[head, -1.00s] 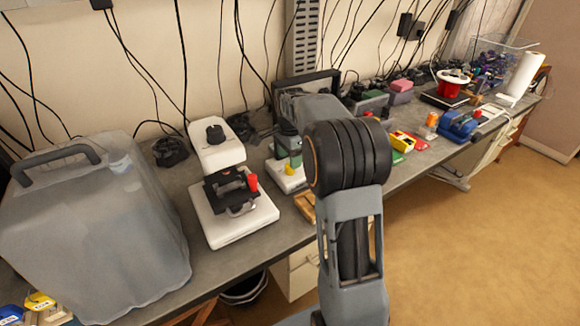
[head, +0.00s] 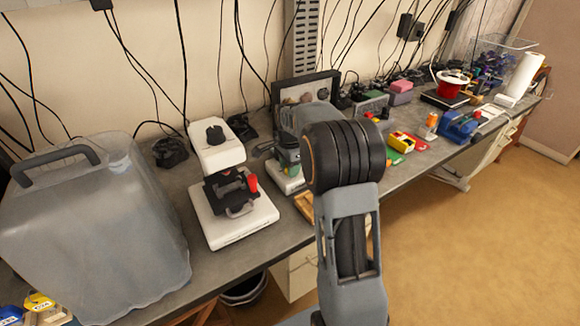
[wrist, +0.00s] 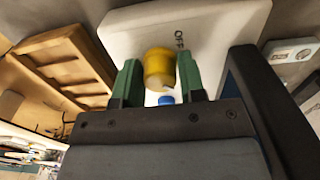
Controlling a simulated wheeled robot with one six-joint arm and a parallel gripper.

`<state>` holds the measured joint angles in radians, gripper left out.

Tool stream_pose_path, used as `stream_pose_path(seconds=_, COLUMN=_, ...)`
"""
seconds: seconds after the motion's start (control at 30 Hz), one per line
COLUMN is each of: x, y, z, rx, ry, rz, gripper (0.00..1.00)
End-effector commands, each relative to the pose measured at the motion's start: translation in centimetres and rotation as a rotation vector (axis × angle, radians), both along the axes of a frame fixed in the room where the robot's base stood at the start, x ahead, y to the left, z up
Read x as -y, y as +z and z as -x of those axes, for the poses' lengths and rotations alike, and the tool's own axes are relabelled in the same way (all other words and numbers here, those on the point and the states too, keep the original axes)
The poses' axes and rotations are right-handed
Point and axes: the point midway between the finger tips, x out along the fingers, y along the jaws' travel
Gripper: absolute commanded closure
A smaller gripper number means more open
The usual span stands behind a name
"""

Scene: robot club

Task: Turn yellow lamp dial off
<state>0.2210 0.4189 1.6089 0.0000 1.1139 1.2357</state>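The yellow lamp dial (wrist: 159,68) is a round knob on a white base (wrist: 220,22) in the wrist view. A dark mark that looks like OFF is printed beside it. A small blue part (wrist: 166,99) shows just below the dial, between the fingers. In the head view my gripper (head: 289,156) is over the white base (head: 284,180), partly behind my arm. The dial cannot be made out there.
A white microscope-like device (head: 235,215) with a red knob stands left of my gripper. A large translucent container (head: 95,235) is at the far left. A wooden tray (wrist: 62,65) lies close by the base. Small boxes and tools line the bench to the right.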

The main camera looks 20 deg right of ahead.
Motion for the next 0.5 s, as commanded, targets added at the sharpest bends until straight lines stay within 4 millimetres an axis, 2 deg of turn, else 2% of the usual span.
stream_pose_path(seconds=0.03, x=0.0, y=0.01, z=0.0, rx=0.0, ry=0.0, rz=0.0, gripper=0.68)
stream_pose_path(seconds=0.23, x=0.0, y=0.02, z=0.0, rx=0.0, ry=0.0, rz=0.0, gripper=0.87)
stream_pose_path(seconds=0.5, x=0.0, y=0.05, z=0.0, rx=0.0, ry=0.032, rz=0.0, gripper=0.88)
